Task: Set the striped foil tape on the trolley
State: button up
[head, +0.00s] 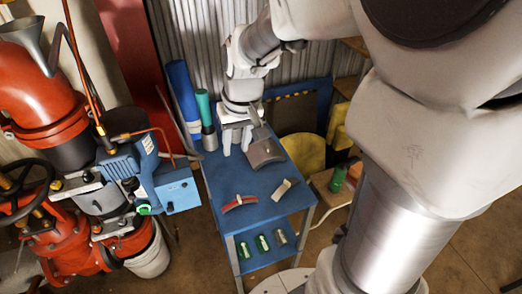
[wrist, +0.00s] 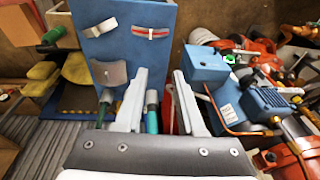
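A curved silver piece with a red stripe (head: 240,203), which looks like the striped foil tape, lies on the blue trolley top (head: 226,181) near its front left. It also shows in the wrist view (wrist: 151,33), beyond my fingertips. The trolley top shows there too (wrist: 135,62). My gripper (head: 236,149) is over the back part of the trolley, behind the striped piece and apart from it. In the wrist view my gripper (wrist: 161,74) has its fingers spread with nothing held between them.
A grey curved plate (head: 265,154) is right of my gripper, and a small pale piece (head: 282,189) lies front right. Teal (head: 203,103) and blue (head: 182,92) cylinders stand back left. Green cans (head: 263,243) are below. Red pipework (head: 45,95) fills the left.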

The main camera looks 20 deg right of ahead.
jog(key=s+r+t, duration=0.3)
jog(key=s+r, duration=0.6)
jog(key=s, duration=0.5)
jog(key=shift+s+d+r+h, duration=0.2)
jog(key=shift+d+r+h, duration=0.05)
jog(key=shift+d+h, duration=0.2)
